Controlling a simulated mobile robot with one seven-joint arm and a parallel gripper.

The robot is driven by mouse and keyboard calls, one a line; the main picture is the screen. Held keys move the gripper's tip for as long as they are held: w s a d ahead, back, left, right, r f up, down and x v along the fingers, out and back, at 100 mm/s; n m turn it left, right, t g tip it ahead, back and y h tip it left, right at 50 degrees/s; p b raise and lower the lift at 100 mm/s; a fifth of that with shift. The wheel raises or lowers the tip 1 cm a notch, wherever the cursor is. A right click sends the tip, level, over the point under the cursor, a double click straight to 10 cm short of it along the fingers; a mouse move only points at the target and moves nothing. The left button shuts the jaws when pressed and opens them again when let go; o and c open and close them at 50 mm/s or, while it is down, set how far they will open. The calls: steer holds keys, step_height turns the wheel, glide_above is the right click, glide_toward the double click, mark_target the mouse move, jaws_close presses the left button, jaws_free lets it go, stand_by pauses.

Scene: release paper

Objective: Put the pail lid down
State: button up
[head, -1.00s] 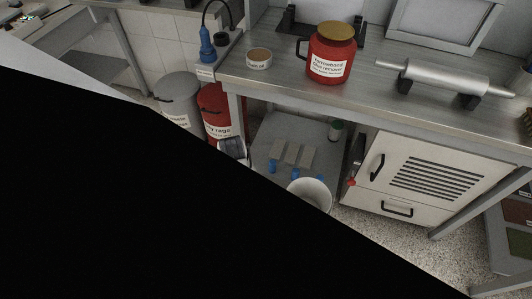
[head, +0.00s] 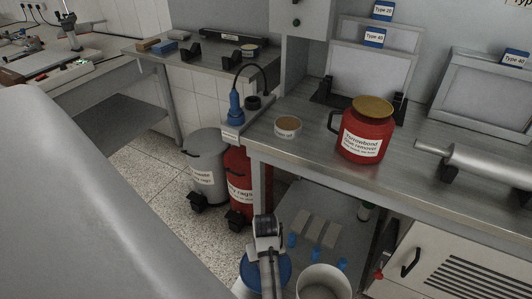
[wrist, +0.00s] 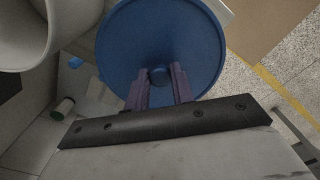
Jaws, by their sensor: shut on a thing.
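The pail lid is a round blue disc (wrist: 160,28) with a small knob at its middle. My gripper (wrist: 159,82) has its two purple fingers shut on that knob in the wrist view. In the head view the lid (head: 249,272) shows at the bottom centre, partly covered by my arm. It is just left of an open white pail (head: 323,273), over or near the low shelf; I cannot tell its height. The pail also shows at the upper left of the wrist view (wrist: 58,45), apart from the lid.
Blue-capped items (head: 318,232) stand on the low shelf (head: 288,208) behind the pail. The bench above (head: 300,150) carries a red glue remover jar (head: 366,130) and a roller (head: 480,163). A red bin (head: 240,170) and grey bin (head: 208,160) stand left. A white cabinet (head: 440,265) stands right.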

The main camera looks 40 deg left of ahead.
step_height(320, 180, down, 10)
steer(key=shift+f, duration=0.1)
stand_by(0.4)
steer(key=shift+f, duration=0.2)
steer(key=o, duration=1)
steer(key=shift+r, duration=0.15)
